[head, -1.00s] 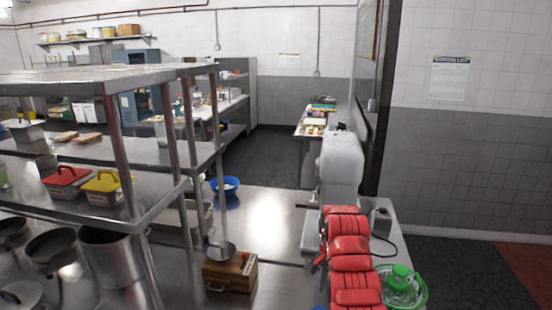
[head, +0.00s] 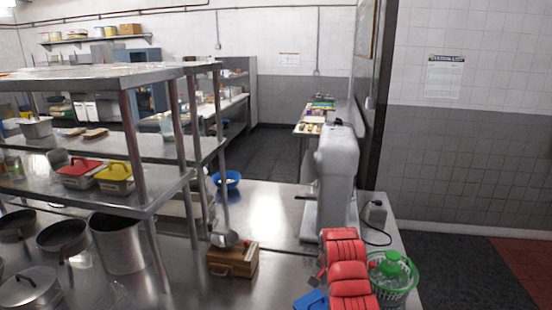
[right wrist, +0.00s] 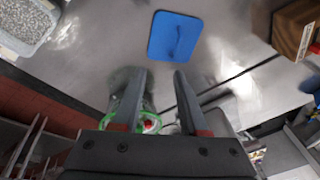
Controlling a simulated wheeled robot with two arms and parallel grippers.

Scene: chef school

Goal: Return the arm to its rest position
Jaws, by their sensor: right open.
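My right arm (head: 346,270) shows as red padded segments at the bottom of the head view, beside the stand mixer. My right gripper (right wrist: 158,82) shows in the right wrist view with its two dark fingers apart and nothing held between them. The fingers are over the steel counter, with a green basket (right wrist: 121,92) behind the left finger and a blue flat lid-like piece (right wrist: 176,37) past the tips. In the head view the fingertips are hard to make out. My left gripper is not in view.
The green basket (head: 391,275) stands right of my arm on the counter. A white mixer (head: 338,175) stands behind it. A wooden box (head: 233,262), a blue bowl (head: 226,180) and metal shelves (head: 150,203) with pots are left. The blue piece (head: 312,301) lies near the arm.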

